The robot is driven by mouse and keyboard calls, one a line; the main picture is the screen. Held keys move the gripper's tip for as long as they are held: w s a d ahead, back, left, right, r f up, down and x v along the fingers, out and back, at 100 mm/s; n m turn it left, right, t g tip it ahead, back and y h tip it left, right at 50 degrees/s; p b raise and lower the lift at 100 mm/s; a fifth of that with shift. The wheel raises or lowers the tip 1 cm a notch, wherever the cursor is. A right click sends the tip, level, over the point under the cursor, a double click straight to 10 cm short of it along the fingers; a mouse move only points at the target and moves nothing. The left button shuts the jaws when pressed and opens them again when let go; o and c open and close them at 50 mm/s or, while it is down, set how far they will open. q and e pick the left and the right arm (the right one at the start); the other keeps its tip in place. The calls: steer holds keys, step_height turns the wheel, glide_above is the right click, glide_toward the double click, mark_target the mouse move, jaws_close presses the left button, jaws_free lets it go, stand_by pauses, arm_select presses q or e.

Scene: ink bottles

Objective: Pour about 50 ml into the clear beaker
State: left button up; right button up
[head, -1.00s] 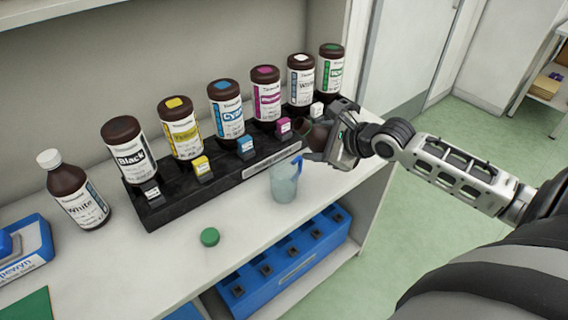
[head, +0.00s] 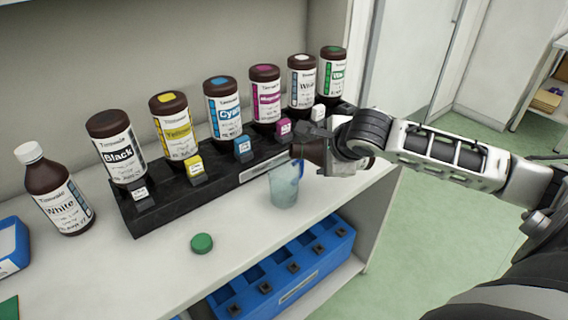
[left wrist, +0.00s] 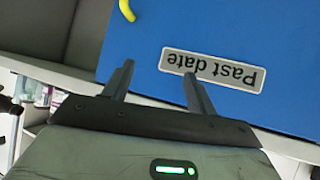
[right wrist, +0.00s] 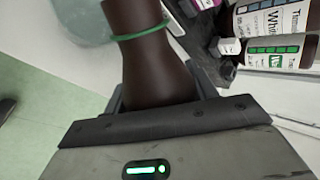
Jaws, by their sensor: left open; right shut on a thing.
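The clear beaker (head: 284,190) with a blue handle stands on the counter in front of the bottle rack; its liquid level cannot be made out. My right gripper (head: 322,150) is shut on a brown bottle (right wrist: 143,50) with a green ring round its neck. The bottle is tipped over on its side, its mouth end close to the beaker's rim in the head view. Whether liquid flows is not visible. The green cap (head: 202,243) lies loose on the counter. My left gripper (left wrist: 157,70) is open and empty, facing a blue panel; it is outside the head view.
A black rack (head: 150,215) holds several labelled brown bottles behind the beaker. A white-capped bottle (head: 55,190) stands to its left. A blue rack (head: 290,270) sits on the lower shelf. A blue "Past date" box (left wrist: 210,30) fills the left wrist view. Counter around the cap is clear.

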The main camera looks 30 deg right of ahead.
arm_select(q)
steer(key=shift+r, duration=0.15)
arm_select(e)
steer(key=shift+a+r, duration=0.1)
steer(key=shift+r, duration=0.1)
steer(key=shift+f, duration=0.1)
arm_select(q)
steer(key=shift+s+a+p, duration=0.1)
steer(key=shift+p, duration=0.2)
arm_select(e)
steer(key=shift+g+h, duration=0.3)
arm_select(q)
steer(key=shift+a+p, duration=0.15)
steer(key=shift+p, duration=0.4)
arm_select(e)
steer(key=shift+f+n+h, duration=0.15)
steer(key=shift+n+h, duration=0.15)
arm_select(q)
steer(key=shift+r, duration=0.25)
steer(key=shift+a+r+p, duration=0.1)
steer(key=shift+p, duration=0.6)
arm_select(e)
steer(key=shift+r+h, duration=0.2)
steer(key=shift+h, duration=0.1)
stand_by(0.5)
